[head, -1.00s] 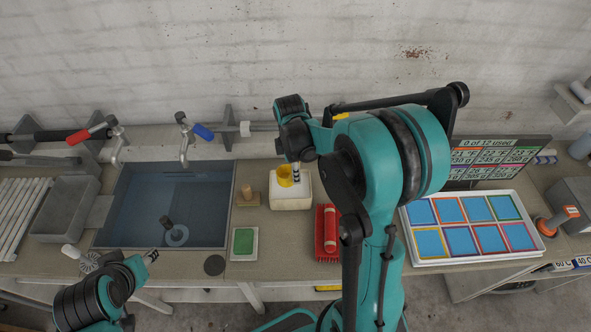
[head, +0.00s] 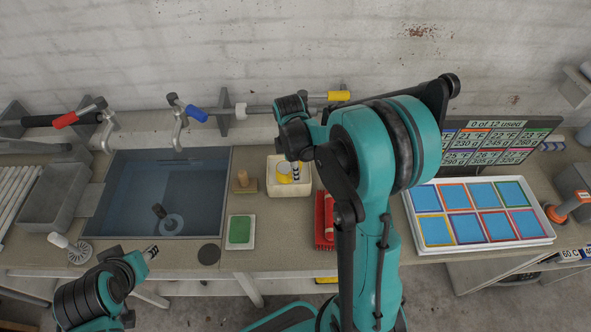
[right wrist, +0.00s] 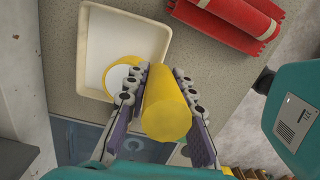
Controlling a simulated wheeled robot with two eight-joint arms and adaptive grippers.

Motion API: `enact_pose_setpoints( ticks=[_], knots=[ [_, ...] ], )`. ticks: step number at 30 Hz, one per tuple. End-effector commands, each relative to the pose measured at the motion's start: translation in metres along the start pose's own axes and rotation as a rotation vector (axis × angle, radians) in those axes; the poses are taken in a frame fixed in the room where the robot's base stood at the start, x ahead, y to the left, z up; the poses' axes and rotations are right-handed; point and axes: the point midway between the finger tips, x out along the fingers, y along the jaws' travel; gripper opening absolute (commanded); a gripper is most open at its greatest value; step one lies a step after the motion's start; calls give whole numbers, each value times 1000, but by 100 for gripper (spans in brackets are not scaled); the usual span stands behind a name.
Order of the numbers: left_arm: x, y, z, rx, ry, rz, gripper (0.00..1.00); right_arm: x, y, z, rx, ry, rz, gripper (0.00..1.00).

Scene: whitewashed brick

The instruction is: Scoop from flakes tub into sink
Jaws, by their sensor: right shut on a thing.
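The flakes tub (head: 274,191), a cream box with a pale inside, stands right of the sink (head: 130,200). My right gripper (head: 293,172) is over the tub, mostly behind its own arm. In the right wrist view, the gripper (right wrist: 168,95) is shut on the thick yellow handle of a scoop (right wrist: 168,112). The scoop's round yellow cup (right wrist: 122,70) is inside the outline of the tub (right wrist: 92,45); its load and exact depth are unclear. The sink, blue-grey inside, holds a ring with an upright dark stem. My left gripper (head: 152,252) is near the front left edge; its jaws are too small to read.
A red rack (head: 323,232) is right of the tub. Taps with red, blue and yellow handles line the back. A tray of coloured squares (head: 480,250) is at right.

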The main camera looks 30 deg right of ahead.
Motion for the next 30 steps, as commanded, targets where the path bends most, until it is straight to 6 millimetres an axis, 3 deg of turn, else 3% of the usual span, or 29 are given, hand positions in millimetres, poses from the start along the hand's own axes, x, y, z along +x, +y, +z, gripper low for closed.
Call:
enact_pose_setpoints(
  ticks=[7,30],
  knots=[
    [-2,0,-1,0,0,0,40,-2,-1,-3,-4,5,1,0],
    [-35,0,-25,0,0,0,40,-60,-1,2,1,-33,37,0]
  ],
)
